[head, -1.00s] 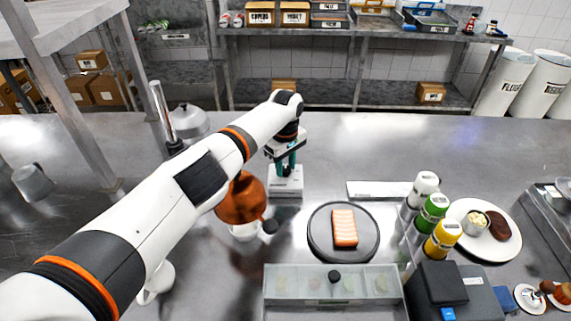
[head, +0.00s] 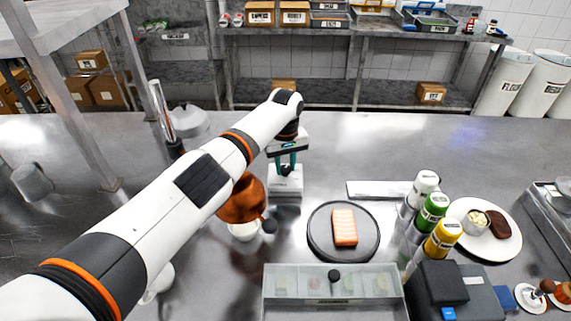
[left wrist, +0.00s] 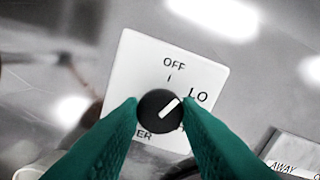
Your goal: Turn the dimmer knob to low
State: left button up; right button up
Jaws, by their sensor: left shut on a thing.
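The dimmer is a white box (head: 286,187) with a black round knob (left wrist: 158,112) on its face. In the left wrist view, OFF is printed at the top of the face (left wrist: 190,72) and LO at the upper right. Other lettering at the lower left is partly hidden by a finger. The knob's white pointer mark slants to the upper right, roughly toward LO. My left gripper (left wrist: 160,112) has its green fingers shut on the knob, one on each side. It also shows above the box in the head view (head: 286,168). My right gripper is out of view.
A copper pot (head: 243,200) over a white bowl (head: 244,231) stands close left of the dimmer. A dark plate (head: 318,247) with a salmon piece (head: 344,227) lies to the right. Several bottles (head: 433,212) and a glass-topped container (head: 285,304) are nearer.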

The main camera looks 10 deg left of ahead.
aim_at(285, 168)
pick_arm(q)
jog(key=m, duration=0.6)
jog(key=shift+w+r+m, duration=0.1)
jog(key=shift+m, duration=0.3)
dwell(0.4)
jog(key=o, duration=1)
jog(key=shift+c, duration=0.2)
notch_tip(285, 168, up, 12)
jog(key=b, duration=0.2)
